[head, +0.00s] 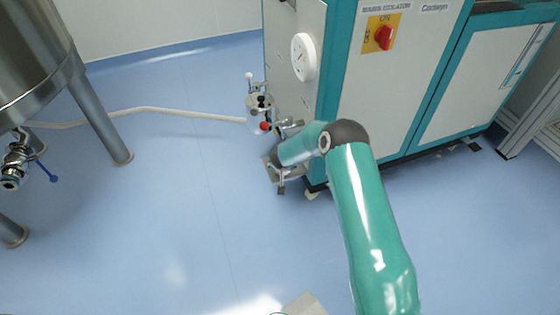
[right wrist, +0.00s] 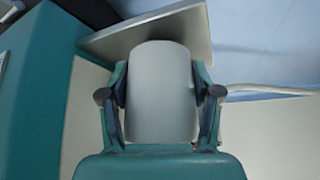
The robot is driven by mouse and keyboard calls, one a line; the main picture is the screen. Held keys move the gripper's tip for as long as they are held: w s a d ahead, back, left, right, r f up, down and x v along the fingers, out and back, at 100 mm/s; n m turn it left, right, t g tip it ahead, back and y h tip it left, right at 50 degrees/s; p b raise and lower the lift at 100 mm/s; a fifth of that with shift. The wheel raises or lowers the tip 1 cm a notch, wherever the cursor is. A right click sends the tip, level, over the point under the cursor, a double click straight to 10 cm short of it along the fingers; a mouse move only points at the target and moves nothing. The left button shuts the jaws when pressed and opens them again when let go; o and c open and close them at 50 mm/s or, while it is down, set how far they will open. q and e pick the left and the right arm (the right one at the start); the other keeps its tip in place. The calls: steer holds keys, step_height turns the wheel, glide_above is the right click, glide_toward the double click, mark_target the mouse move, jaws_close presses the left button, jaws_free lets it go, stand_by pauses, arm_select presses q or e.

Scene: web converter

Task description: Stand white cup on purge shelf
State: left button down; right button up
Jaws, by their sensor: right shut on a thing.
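The white cup (right wrist: 160,95) fills the middle of the right wrist view. My right gripper (right wrist: 161,94) is shut on it, one finger on each side. The flat grey purge shelf (right wrist: 110,38) lies behind the cup's far end in that view; I cannot tell whether they touch. In the head view my right arm reaches to the small shelf (head: 270,162) low on the machine's left side. There the arm's wrist hides most of the gripper, and I cannot make out the cup.
The white and teal machine (head: 380,105) stands beside my right arm. A valve with a red knob (head: 265,127) sits just above the shelf, with a pale hose (head: 180,111) running left. A steel tank (head: 30,60) stands at left.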

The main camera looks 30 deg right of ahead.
steer(key=shift+w+d, duration=0.2)
steer(key=shift+w, duration=0.05)
steer(key=shift+w+d, duration=0.45)
steer(key=shift+w, duration=0.15)
steer(key=shift+w+d, duration=0.4)
steer(key=shift+w, duration=0.2)
steer(key=shift+f, duration=0.75)
steer(key=shift+f+b, duration=0.15)
steer(key=shift+b, duration=0.25)
steer(key=o, duration=1)
